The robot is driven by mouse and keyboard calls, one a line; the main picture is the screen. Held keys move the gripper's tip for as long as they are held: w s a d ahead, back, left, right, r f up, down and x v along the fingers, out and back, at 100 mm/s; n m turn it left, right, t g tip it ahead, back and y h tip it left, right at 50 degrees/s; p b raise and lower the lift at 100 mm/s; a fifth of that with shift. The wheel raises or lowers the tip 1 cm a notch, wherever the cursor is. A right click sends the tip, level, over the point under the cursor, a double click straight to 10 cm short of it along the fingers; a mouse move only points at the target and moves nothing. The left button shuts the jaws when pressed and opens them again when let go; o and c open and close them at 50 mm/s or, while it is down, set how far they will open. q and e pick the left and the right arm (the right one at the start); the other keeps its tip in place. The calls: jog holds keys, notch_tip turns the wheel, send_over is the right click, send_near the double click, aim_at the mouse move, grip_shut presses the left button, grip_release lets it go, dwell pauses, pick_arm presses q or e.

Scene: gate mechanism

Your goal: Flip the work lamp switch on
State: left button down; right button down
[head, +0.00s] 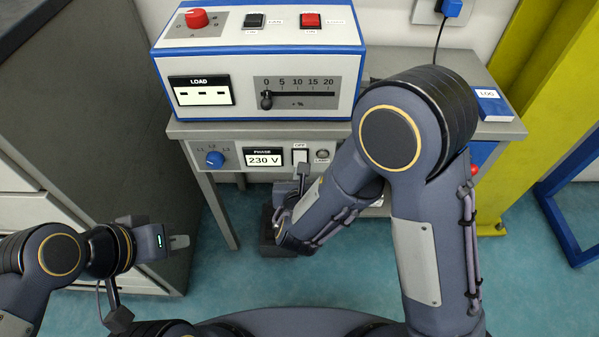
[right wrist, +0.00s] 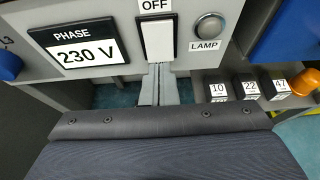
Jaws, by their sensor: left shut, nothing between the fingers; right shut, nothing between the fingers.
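The white rocker switch (head: 300,157) is on the front panel under the bench top, with an OFF label above it. In the right wrist view the switch (right wrist: 158,40) is large and upright. The round lamp indicator (right wrist: 208,27), labelled LAMP, is right of it and looks grey and unlit. My right gripper (right wrist: 159,70) is shut and empty, its fingertips at the switch's lower edge; whether they touch is unclear. In the head view my right forearm hides part of that area. My left gripper (head: 183,242) is shut and empty, low at the left, far from the switch.
A blue knob (head: 214,159) and PHASE display (head: 264,157) reading 230 V are left of the switch. The LOAD console (head: 259,75) stands on the bench. Small blocks (right wrist: 248,88) marked 10, 22 and 47 sit right below the panel. A grey cabinet (head: 100,130) stands at left.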

jog(key=shift+w, duration=0.65)
jog(key=shift+f, duration=0.1)
jog(key=shift+w+t+b, duration=0.2)
jog(key=shift+t+b, duration=0.2)
jog(key=shift+b, duration=0.6)
jog(key=shift+r+p, duration=0.45)
jog(key=shift+r, duration=0.4)
